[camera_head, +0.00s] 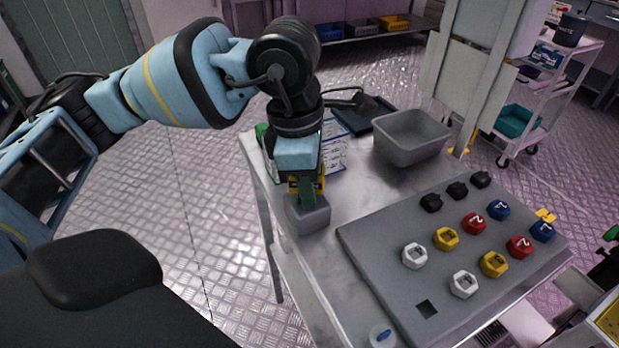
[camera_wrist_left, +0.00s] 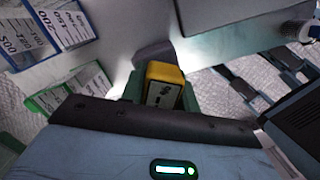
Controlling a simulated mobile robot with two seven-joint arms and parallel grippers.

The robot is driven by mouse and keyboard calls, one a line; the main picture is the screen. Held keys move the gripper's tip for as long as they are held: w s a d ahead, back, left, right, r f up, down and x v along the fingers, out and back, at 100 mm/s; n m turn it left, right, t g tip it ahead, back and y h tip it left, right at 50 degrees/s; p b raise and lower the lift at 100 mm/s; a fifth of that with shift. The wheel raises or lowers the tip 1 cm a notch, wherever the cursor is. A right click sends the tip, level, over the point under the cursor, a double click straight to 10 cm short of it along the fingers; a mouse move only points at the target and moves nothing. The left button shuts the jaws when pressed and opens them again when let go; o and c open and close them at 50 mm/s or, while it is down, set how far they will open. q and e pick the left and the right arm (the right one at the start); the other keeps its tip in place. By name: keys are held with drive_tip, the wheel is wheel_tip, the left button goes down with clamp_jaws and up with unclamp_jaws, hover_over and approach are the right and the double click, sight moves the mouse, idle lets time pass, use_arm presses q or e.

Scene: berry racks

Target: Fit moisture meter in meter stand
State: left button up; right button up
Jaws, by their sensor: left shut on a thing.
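My left gripper (camera_head: 306,193) points down over the grey meter stand (camera_head: 308,215), a small block at the table's left edge. It is shut on the yellow moisture meter (camera_wrist_left: 165,82), which shows a pale face with dark marks in the left wrist view. In the head view only slivers of yellow show beside the green fingers. The meter is right at the top of the stand. I cannot tell whether its lower end is inside the stand or just above it. My right gripper is not clearly in view.
A grey panel (camera_head: 385,268) with several coloured numbered knobs fills the table to the right of the stand. A grey bin (camera_head: 411,137) stands behind. Printed sheets (camera_head: 334,150) lie behind my gripper. The table's left edge is close to the stand.

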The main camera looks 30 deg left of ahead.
use_arm(q)
drive_tip(key=shift+f, duration=0.15)
use_arm(e)
drive_tip(key=shift+f, duration=0.1)
use_arm(q)
drive_tip(key=o, duration=1.5)
use_arm(e)
drive_tip(key=shift+s, duration=0.1)
use_arm(q)
drive_tip(key=shift+r+p, duration=1.9)
drive_tip(key=shift+r, duration=1.15)
use_arm(e)
drive_tip(key=shift+t, duration=0.4)
drive_tip(key=r, duration=0.1)
drive_tip(key=w+r, duration=0.1)
drive_tip(key=r, duration=0.1)
drive_tip(key=w+r, duration=0.1)
drive_tip(key=shift+w+r, duration=0.15)
